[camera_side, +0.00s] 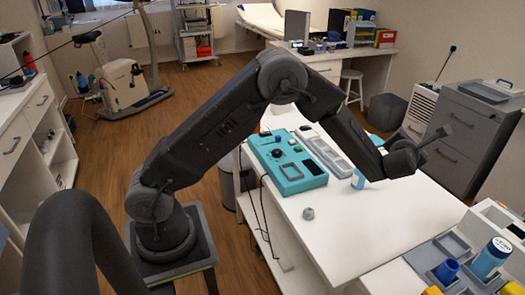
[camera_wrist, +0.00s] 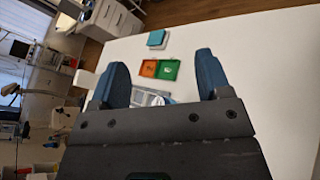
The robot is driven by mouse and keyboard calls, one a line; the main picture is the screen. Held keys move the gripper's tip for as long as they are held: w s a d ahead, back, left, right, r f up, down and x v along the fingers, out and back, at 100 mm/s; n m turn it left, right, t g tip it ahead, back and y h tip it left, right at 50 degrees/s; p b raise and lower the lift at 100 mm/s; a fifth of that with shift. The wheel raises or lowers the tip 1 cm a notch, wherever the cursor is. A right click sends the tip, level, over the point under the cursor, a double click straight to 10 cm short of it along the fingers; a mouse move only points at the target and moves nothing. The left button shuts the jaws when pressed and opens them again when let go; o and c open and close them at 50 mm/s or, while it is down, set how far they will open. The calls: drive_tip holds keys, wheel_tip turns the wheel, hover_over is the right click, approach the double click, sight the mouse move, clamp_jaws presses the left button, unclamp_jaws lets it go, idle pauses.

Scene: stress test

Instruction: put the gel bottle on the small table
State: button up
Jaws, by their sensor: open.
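My gripper (camera_side: 430,147) is held up above the right part of the white table (camera_side: 345,235). In the wrist view my gripper (camera_wrist: 160,65) has its two blue fingers wide apart, with nothing held between them. A small light-blue bottle (camera_side: 357,180) stands on the white table, below and left of my gripper. I cannot tell which one is the gel bottle. No table is clearly marked as the small one; a white round stool (camera_side: 351,74) stands behind.
A teal device (camera_side: 287,163) and a grey tray beside it lie on the white table. A small grey knob-like piece (camera_side: 308,213) lies in front. Orange (camera_wrist: 149,68) and green (camera_wrist: 169,69) trays lie beyond my fingers. A grey cabinet (camera_side: 465,135) stands at right. The table's front is mostly clear.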

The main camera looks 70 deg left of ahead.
drive_tip(key=s+d+r+m+h, duration=0.2)
drive_tip(key=s+r+m+h, duration=0.3)
drive_tip(key=s+r+m, duration=0.3)
drive_tip(key=s+d+r+m+h, duration=0.35)
drive_tip(key=s+r+m, duration=0.3)
drive_tip(key=m, duration=0.45)
drive_tip(key=s+a+m+g+h, duration=0.1)
drive_tip(key=s+m+g, duration=0.2)
drive_tip(key=s+m, duration=0.6)
drive_tip(key=s, duration=0.4)
drive_tip(key=shift+s+m+g+h, duration=0.3)
drive_tip(key=shift+h, duration=0.05)
drive_tip(key=shift+o, duration=0.3)
drive_tip(key=s+a+f+m+g+y, duration=0.1)
drive_tip(key=s+a+f+m, duration=0.1)
drive_tip(key=s+m, duration=0.2)
drive_tip(key=s+a+f+m+g+y, duration=0.1)
drive_tip(key=s+a+f+m+g, duration=0.1)
drive_tip(key=s, duration=0.8)
drive_tip(key=shift+s+f+m+g, duration=0.25)
drive_tip(key=shift+f+m, duration=0.25)
drive_tip(key=shift+m, duration=0.5)
drive_tip(key=shift+w, duration=0.1)
